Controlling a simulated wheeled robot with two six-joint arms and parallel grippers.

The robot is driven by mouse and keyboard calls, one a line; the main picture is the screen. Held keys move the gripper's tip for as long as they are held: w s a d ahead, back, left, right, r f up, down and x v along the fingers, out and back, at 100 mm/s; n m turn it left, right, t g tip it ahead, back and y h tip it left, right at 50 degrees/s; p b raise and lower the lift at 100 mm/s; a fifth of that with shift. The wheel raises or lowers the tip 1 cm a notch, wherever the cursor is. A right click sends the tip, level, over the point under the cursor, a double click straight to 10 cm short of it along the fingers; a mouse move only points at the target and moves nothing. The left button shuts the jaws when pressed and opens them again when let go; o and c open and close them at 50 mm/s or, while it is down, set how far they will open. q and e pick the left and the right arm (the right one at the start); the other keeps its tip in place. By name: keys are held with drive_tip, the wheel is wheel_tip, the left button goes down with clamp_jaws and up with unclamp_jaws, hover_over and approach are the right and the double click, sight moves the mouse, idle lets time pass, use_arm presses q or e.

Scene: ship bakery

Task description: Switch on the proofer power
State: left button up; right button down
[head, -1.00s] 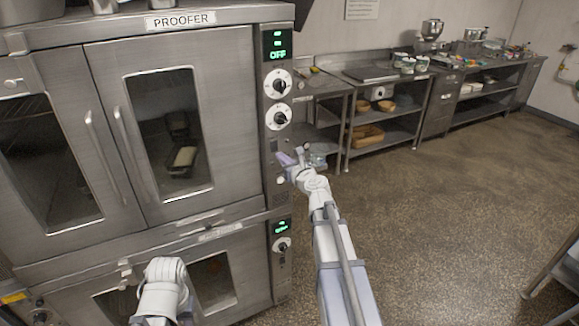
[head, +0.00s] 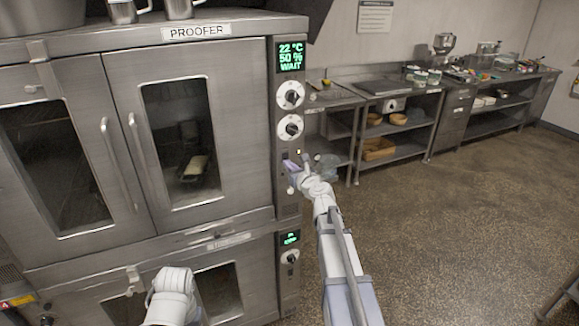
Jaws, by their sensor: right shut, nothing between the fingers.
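The proofer (head: 250,100) is a steel cabinet with two glass doors, both shut, and a sign on top. Its display (head: 290,56) is lit green and reads 22 °C, 50 %, WAIT. Two dials, an upper one (head: 290,95) and a lower one (head: 290,127), sit below the display. My right gripper (head: 291,165) is shut and empty at the lower part of the control panel, by the power switch area; the switch itself is hard to make out, and I cannot tell if the fingers touch it. My left arm shows at the bottom left, its fingers out of view.
A loaf tin (head: 193,172) is visible through the right door. A lower oven unit (head: 225,285) with its own small display stands beneath. Steel benches (head: 385,90) line the back wall.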

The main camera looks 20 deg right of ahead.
drive_tip(key=s+f+b, duration=0.1)
drive_tip(key=s, duration=1.3)
drive_tip(key=shift+f+b, duration=0.35)
drive_tip(key=shift+f, duration=0.05)
drive_tip(key=s+a+f+n+g+y, duration=0.2)
drive_tip(key=a+f+n+g, duration=0.15)
drive_tip(key=a+n, duration=0.45)
drive_tip(key=s+a+f+n+g+y, duration=0.25)
drive_tip(key=a+f+n, duration=0.25)
drive_tip(key=a+n, duration=0.3)
drive_tip(key=s+a+f+n+g+y, duration=0.2)
drive_tip(key=a+f+n+g, duration=0.3)
drive_tip(key=a, duration=0.5)
drive_tip(key=s+a+f+n+g+h, duration=0.1)
drive_tip(key=s+f+n+g+h, duration=0.1)
drive_tip(key=s+n, duration=0.5)
drive_tip(key=s+a+f+n+g+h, duration=0.2)
drive_tip(key=s+n+h, duration=0.4)
drive_tip(key=n, duration=0.5)
drive_tip(key=shift+s+a+f+n+g, duration=0.25)
drive_tip(key=shift+s+f+n+g, duration=0.15)
drive_tip(key=shift+s+f+g, duration=0.6)
